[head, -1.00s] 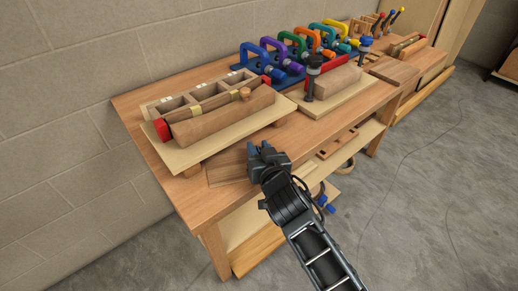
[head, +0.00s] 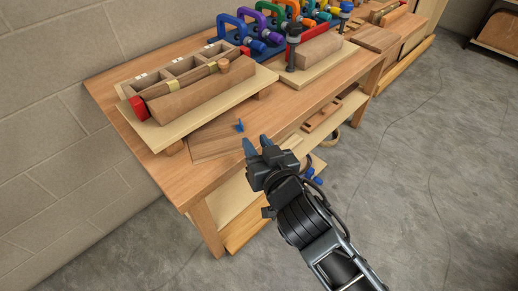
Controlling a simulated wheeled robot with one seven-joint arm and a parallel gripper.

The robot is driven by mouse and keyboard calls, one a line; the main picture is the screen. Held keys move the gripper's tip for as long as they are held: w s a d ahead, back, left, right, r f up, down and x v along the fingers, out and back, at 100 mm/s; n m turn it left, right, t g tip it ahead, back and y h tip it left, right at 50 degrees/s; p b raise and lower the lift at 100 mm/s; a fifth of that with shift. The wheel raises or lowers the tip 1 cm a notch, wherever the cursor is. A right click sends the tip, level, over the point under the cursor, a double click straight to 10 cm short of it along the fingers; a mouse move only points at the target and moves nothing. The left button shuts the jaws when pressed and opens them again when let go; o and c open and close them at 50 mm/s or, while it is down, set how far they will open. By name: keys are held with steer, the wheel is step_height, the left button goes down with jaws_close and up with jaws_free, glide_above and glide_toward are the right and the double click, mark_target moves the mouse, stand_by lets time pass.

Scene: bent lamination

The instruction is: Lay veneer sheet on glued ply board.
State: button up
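A thin brown wood sheet (head: 216,139) with visible grain lies flat near the front left of the workbench, partly under the overhang of a pale board; it looks like the veneer sheet. A small blue tab (head: 239,125) stands up at its right end. My gripper (head: 257,146) is just in front of the bench's front edge, close to the sheet and the tab. Its two fingertips are apart with nothing seen between them. The pale board (head: 178,131) is raised on blocks and carries a rounded wood form (head: 195,92). I cannot tell which board is the glued ply.
A divided tray (head: 183,67) and a brush (head: 196,78) are by the form. Several coloured clamps (head: 265,30) stand at the back. A second board (head: 318,64) holds a clamped block. The bench top (head: 288,98) between is clear. A lower shelf (head: 233,198) sits beneath.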

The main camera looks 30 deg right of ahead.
steer(key=shift+s+r, duration=0.15)
steer(key=shift+s, duration=0.35)
steer(key=s+d+f+n+g+y, duration=0.1)
steer(key=s+f, duration=0.1)
steer(key=s, duration=0.7)
steer(key=s+d+f+n+y, duration=0.1)
steer(key=s, duration=0.9)
steer(key=w+r+v, duration=0.1)
steer(key=r+v, duration=0.2)
steer(key=v, duration=1.5)
steer(key=shift+s+d+r+h, duration=0.3)
steer(key=shift+s+h, duration=0.05)
steer(key=shift+h, duration=0.05)
